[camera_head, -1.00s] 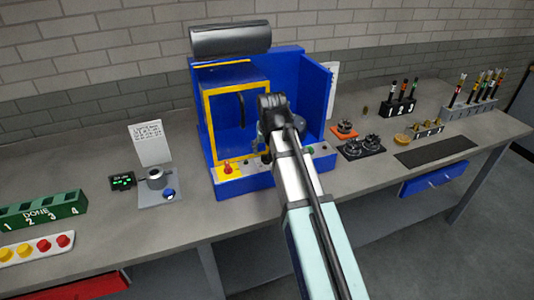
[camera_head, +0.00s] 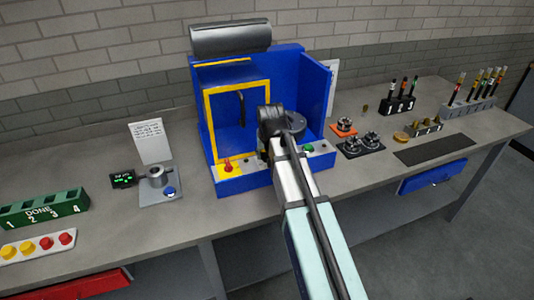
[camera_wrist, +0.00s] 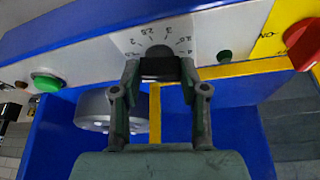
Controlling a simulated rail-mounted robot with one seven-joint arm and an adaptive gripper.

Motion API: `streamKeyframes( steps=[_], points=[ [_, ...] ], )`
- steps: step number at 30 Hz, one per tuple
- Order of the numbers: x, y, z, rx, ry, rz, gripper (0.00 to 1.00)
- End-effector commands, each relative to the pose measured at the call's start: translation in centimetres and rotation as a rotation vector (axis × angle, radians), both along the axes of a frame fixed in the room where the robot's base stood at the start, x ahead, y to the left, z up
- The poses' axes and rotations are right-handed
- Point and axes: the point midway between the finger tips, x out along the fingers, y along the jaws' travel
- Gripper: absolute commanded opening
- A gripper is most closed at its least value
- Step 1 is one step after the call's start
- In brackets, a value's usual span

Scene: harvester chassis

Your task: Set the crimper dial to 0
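The blue crimper (camera_head: 312,75) with a yellow-framed front stands on the bench at the middle. In the wrist view its dial (camera_wrist: 158,53) is a dark round knob on a white scale plate with printed numbers, a 2 and a 3 among them. I cannot make out the dial's pointer or setting. My gripper (camera_wrist: 159,70) is at the dial, one finger on each side of it. The fingers are partly closed, with no clear gap to the knob; whether they press on it is not visible. In the head view my arm hides the dial.
A green button (camera_wrist: 45,82) and a red knob (camera_wrist: 303,42) are on the same front panel, either side of the dial. A grey round part (camera_wrist: 95,110) sits behind the fingers. Left on the bench is a small grey fixture (camera_head: 158,187); tool holders stand right.

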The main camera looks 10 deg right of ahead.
Motion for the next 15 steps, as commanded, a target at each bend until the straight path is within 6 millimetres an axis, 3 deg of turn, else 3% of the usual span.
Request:
streamKeyframes(
  steps=[15],
  points=[
    [0.0, -0.13, -0.04, -0.001, 0.001, 0.081, 0.09]
  ],
)
